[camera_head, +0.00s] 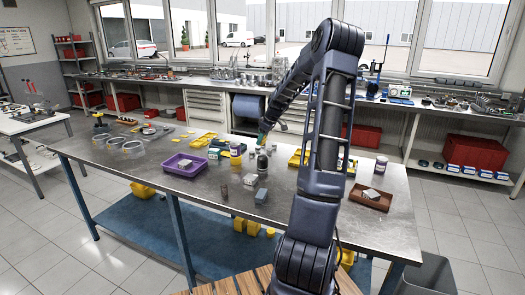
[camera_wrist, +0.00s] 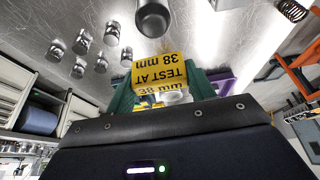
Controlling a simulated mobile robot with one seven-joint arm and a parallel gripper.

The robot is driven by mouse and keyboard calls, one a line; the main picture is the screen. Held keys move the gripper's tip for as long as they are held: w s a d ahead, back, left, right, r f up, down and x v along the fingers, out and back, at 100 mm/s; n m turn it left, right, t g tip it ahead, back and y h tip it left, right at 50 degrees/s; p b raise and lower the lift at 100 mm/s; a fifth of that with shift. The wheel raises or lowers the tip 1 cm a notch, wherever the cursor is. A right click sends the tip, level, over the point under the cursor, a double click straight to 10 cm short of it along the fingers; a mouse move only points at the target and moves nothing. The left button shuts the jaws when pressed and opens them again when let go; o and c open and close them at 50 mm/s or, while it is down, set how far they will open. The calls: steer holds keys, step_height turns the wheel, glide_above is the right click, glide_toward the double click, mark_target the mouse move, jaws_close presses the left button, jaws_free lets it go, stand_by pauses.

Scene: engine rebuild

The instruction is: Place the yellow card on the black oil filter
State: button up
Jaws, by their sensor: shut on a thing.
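A yellow card (camera_wrist: 160,73) printed "TEST AT 38 mm" is held between the green fingers of my gripper (camera_wrist: 160,90) in the wrist view, its lettering upside down. A dark cylinder (camera_wrist: 154,18), which looks like the black oil filter, stands just beyond the card at the top edge, partly cut off. In the head view my gripper (camera_head: 264,134) is above the middle of the table. The black oil filter (camera_head: 262,163) appears to stand on the table just below it. The card is too small to make out there.
The metal table (camera_head: 140,172) carries a purple tray (camera_head: 168,168) on the left and a brown tray (camera_head: 384,203) on the right. Several small parts, including a blue-grey block (camera_head: 261,196), stand around the filter. The table's front edge is mostly clear.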

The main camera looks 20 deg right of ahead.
mark_target(262, 156)
steer(key=shift+f, duration=3.15)
steer(key=shift+f, duration=0.15)
steer(key=o, duration=1)
